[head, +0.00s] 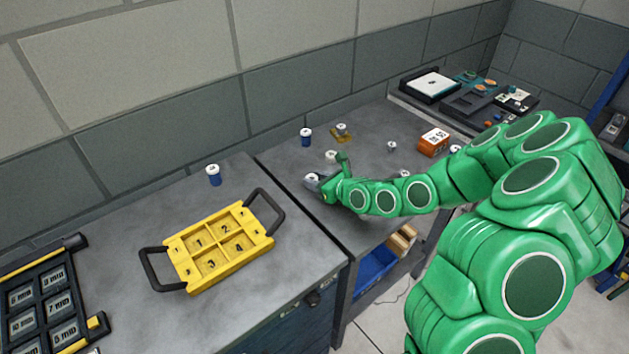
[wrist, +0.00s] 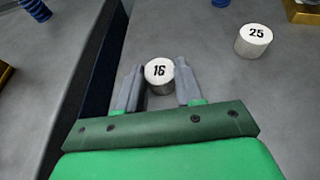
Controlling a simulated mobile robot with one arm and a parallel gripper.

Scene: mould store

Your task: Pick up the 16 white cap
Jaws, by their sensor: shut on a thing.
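The white cap marked 16 (wrist: 159,73) is a short round piece seen in the wrist view, with its number facing up. My gripper (wrist: 159,80) has one grey finger on each side of it and is shut on it. In the head view my gripper (head: 318,182) is low over the right-hand bench near its left edge, and the cap is mostly hidden there by the fingers. I cannot tell whether the cap still touches the bench.
A white cap marked 25 (wrist: 254,40) stands just beyond. A blue-bodied piece (head: 306,136) and a brass block (head: 341,132) are farther back. An orange box (head: 433,141) stands to the right. A yellow tray (head: 222,246) with black handles lies on the left bench.

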